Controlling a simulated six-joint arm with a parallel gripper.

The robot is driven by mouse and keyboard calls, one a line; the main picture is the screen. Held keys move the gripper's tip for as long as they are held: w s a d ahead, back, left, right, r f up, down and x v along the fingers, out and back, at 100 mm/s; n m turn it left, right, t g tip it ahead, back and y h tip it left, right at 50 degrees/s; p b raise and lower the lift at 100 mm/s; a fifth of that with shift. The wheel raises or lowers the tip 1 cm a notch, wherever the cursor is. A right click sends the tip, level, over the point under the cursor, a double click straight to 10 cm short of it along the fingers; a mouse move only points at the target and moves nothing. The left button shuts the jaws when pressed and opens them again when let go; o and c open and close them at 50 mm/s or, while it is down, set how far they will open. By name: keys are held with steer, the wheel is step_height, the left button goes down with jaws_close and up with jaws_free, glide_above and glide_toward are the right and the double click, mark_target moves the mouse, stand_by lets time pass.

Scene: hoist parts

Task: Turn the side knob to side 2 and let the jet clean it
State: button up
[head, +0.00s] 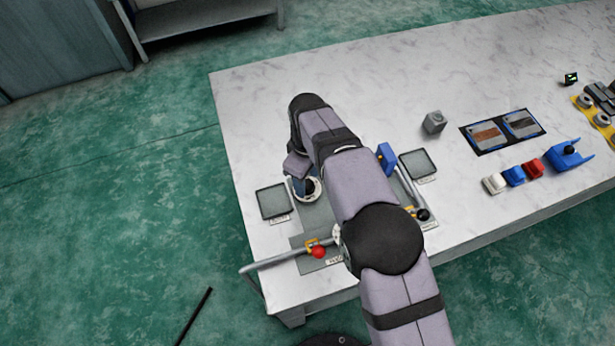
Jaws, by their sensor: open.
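My gripper (304,188) points down at the near left of the table, below my wrist. It is small and partly hidden by my wrist, and I see nothing held in it. A white ring with a dark centre (316,190) shows right beside it; I cannot tell if they touch. A black round knob (422,214) stands at the right of my forearm by a yellow part. A blue upright part (386,157) stands beside my arm. I cannot tell which part is the side knob, nor read any side number. No jet is clearly visible.
Two dark square plates (274,202) (418,164) flank my arm. A red ball (318,252) sits by a grey bar at the front edge. A grey block (433,122), coloured blocks (514,175) and a blue holder (567,155) stand right. The table's back middle is clear.

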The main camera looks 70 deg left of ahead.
steer(key=shift+f, duration=0.65)
steer(key=c, duration=1.1)
steer(key=shift+m, duration=0.3)
steer(key=m+b, duration=0.1)
steer(key=m, duration=0.2)
steer(key=shift+m, duration=0.3)
steer(key=shift+m+b, duration=0.55)
steer(key=shift+m, duration=1.65)
